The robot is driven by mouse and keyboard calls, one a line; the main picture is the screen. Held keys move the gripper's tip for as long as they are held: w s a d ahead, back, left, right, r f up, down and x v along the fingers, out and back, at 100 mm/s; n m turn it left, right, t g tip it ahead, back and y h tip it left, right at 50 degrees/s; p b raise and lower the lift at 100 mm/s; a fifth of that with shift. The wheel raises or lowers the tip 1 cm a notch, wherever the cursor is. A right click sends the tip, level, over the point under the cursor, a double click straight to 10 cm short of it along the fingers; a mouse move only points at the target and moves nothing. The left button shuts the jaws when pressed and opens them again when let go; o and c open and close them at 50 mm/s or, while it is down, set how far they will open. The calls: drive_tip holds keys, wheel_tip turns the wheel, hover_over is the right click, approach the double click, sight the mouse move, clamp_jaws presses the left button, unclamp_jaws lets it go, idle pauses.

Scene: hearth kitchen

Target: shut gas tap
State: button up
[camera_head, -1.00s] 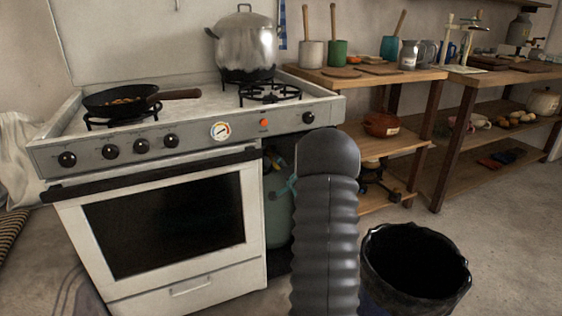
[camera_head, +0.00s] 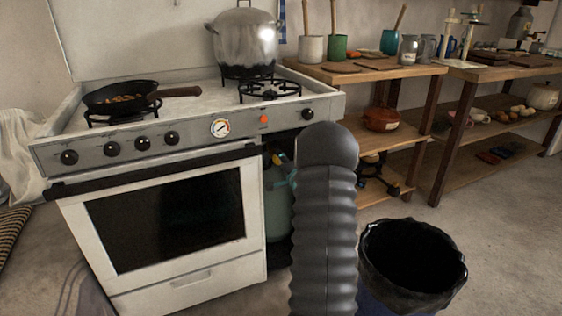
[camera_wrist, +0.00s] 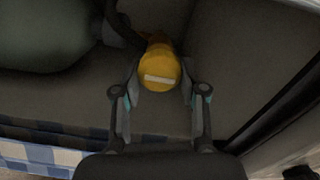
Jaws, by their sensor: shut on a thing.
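The yellow gas tap (camera_wrist: 159,70), a round knob with a pale bar across its face, sits between my fingers in the wrist view. My gripper (camera_wrist: 160,84) is shut on the tap, one finger on each side. The green gas cylinder (camera_wrist: 45,35) lies at the upper left of the wrist view. In the head view the cylinder (camera_head: 277,210) stands in the gap to the right of the oven, partly hidden by my arm. My arm hides most of the gripper there.
The white stove (camera_head: 165,220) stands left of the cylinder, with a pan (camera_head: 120,97) and a large pot (camera_head: 245,45) on top. A wooden shelf (camera_head: 375,75) is to the right. A black-lined bin (camera_head: 412,265) stands on the floor right of my arm.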

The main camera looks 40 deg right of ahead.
drive_tip(key=o, duration=1.1)
drive_tip(key=shift+o, duration=0.2)
drive_tip(key=shift+s, duration=0.1)
drive_tip(key=v, duration=1.2)
drive_tip(key=shift+d, duration=0.1)
